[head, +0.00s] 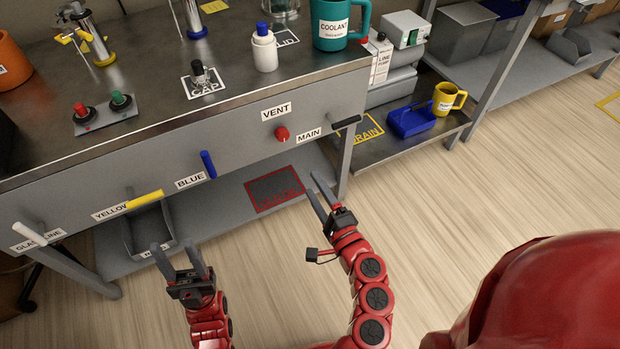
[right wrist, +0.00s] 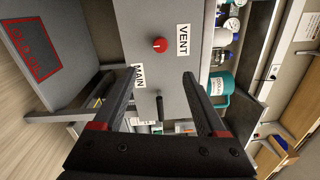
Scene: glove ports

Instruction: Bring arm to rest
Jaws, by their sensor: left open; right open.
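My left gripper (head: 180,262) is open and empty at the lower left of the head view, in front of the bench's lower shelf. My right gripper (head: 322,192) is open and empty near the bench's right front corner, above the floor. In the right wrist view the right gripper's two fingers (right wrist: 160,95) are spread with nothing between them. Past the fingers are the MAIN label (right wrist: 138,76), a black handle (right wrist: 160,108) and the bench's front panel (right wrist: 180,15). Neither gripper visibly touches anything.
The front panel carries a red VENT knob (head: 282,134), a black MAIN handle (head: 346,122), a blue handle (head: 208,164), a yellow handle (head: 145,199) and a white handle (head: 29,234). A teal COOLANT mug (head: 333,26) stands on top. The floor (head: 470,200) at right is clear.

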